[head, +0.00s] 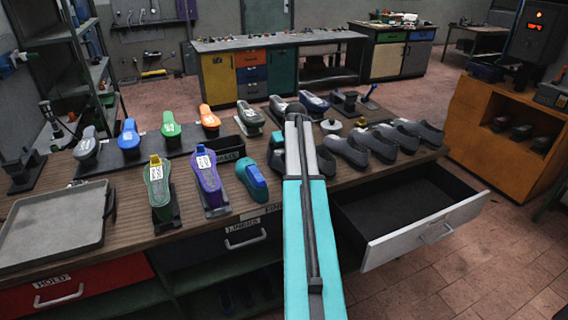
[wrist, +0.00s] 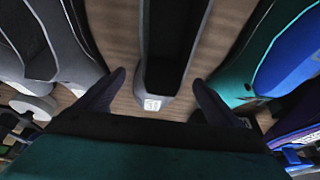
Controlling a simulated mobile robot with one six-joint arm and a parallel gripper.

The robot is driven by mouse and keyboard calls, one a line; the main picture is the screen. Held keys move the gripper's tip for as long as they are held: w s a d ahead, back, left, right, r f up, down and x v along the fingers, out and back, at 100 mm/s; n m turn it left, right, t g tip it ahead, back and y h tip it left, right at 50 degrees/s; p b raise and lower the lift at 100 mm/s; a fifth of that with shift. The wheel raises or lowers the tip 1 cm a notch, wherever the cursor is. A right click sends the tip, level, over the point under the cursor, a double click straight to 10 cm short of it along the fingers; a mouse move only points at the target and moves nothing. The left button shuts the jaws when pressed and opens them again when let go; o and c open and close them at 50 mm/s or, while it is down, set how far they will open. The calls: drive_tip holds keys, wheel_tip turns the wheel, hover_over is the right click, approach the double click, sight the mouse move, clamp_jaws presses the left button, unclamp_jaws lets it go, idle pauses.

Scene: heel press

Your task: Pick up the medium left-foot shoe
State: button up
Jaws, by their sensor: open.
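In the wrist view my gripper (wrist: 160,98) is open, one dark finger to each side of the heel end of a grey shoe-like piece (wrist: 188,68) with a dark hollow. A small white label sits on its near end; I cannot read its size or foot surely. No contact with the fingers shows. In the head view my teal arm hides the gripper and most of this spot. A row of dark grey shoes (head: 345,151) stands to the right of the arm on the bench. I cannot tell which one is the medium left-foot shoe.
A teal-and-blue shoe form (head: 252,181) stands just left of my arm, with purple (head: 208,176) and green (head: 157,185) labelled forms beyond. An open drawer (head: 425,228) juts out at the right front. An empty grey tray (head: 55,228) lies at the left.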

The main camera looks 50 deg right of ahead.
drive_tip(key=shift+w+d+f, duration=0.1)
drive_tip(key=shift+w+f, duration=0.1)
drive_tip(key=shift+f, duration=0.35)
drive_tip(key=c, duration=1.4)
